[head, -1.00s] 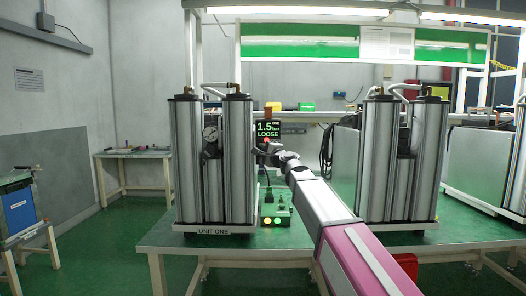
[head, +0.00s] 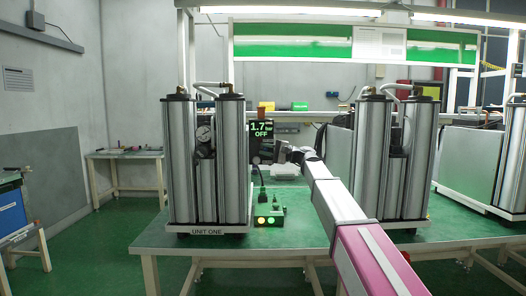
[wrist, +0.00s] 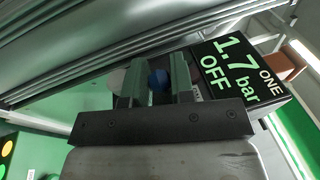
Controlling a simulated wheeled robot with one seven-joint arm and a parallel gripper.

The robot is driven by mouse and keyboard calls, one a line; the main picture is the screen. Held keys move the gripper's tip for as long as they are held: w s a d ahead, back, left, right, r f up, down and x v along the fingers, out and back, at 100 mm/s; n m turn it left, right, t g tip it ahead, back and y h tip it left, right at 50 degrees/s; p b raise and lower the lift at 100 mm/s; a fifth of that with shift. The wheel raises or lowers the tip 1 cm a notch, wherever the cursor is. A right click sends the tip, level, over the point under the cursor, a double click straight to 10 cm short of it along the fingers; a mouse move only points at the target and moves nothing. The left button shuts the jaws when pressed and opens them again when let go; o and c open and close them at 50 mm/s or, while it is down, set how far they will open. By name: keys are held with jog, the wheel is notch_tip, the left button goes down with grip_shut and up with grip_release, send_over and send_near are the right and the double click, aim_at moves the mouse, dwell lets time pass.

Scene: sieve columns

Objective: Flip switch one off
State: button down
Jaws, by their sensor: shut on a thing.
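My gripper (head: 260,160) is beside the unit-one column pair (head: 207,165), just below the small black display (head: 261,130). The display reads ONE, 1.7 bar, OFF. In the wrist view, the fingers of my gripper (wrist: 156,88) are shut on a blue round knob (wrist: 159,79), most of which they hide. The display (wrist: 240,75) is close to the right of the fingers there. I cannot make out a switch marked one.
A second column pair (head: 385,160) stands to the right, with my arm passing in front of it. The green bench top (head: 300,238) has bare room around the green box. A side table (head: 125,155) is at the back left. In the wrist view, column ribs run close above the fingers.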

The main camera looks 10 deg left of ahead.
jog(key=shift+w+d+n+g, duration=0.15)
jog(key=shift+n+g, duration=0.25)
jog(key=shift+g, duration=0.25)
jog(key=shift+w+d+n+g, duration=0.1)
jog(key=shift+n+g, duration=0.3)
jog(key=shift+g, duration=0.25)
jog(key=shift+h, duration=0.3)
jog(key=c, duration=1.3)
grip_release()
jog(key=shift+o, duration=0.2)
jog(key=v, duration=1)
jog(key=shift+w+d+f, duration=0.15)
jog(key=shift+w+d, duration=0.05)
jog(key=shift+d, duration=0.15)
